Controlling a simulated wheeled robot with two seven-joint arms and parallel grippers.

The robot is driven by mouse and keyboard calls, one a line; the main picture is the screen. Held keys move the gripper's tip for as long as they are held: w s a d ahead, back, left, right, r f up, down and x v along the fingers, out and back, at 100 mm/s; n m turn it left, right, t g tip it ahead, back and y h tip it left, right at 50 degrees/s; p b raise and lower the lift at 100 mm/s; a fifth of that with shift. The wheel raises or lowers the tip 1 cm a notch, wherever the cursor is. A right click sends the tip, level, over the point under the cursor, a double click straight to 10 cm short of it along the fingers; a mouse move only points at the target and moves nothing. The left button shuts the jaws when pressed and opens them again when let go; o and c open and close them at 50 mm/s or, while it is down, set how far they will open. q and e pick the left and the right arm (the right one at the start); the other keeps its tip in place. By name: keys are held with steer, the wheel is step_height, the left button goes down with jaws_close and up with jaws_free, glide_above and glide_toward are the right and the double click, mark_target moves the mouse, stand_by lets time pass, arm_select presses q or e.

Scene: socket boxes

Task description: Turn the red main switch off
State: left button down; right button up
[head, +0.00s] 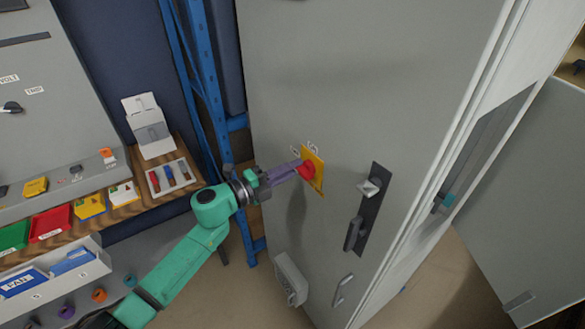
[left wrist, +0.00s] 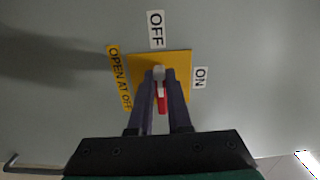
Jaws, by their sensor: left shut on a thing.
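The red main switch (head: 307,171) sits on a yellow plate (head: 319,180) on the grey cabinet door. My left gripper (head: 297,168) reaches it from the left and is shut on its handle. In the left wrist view the red handle (left wrist: 162,100) lies between the two fingers, partly hidden by them. Its pale end (left wrist: 158,73) points up toward the OFF label (left wrist: 156,29). The ON label (left wrist: 200,77) is to the right of the plate, and a yellow "OPEN AT OFF" label (left wrist: 119,78) is to its left. My right gripper is not in view.
The cabinet door (head: 370,80) has a dark latch plate (head: 366,212) right of the switch. A grey box (head: 290,279) is low on it. A blue rack post (head: 208,75) stands behind my arm.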

arm_select(q)
steer(key=c, duration=0.9)
jaws_free()
steer(key=shift+a, duration=0.1)
steer(key=shift+o, duration=0.2)
steer(key=shift+a, duration=0.1)
steer(key=b+v, duration=0.5)
steer(key=v, duration=0.9)
steer(key=shift+s+a, duration=0.15)
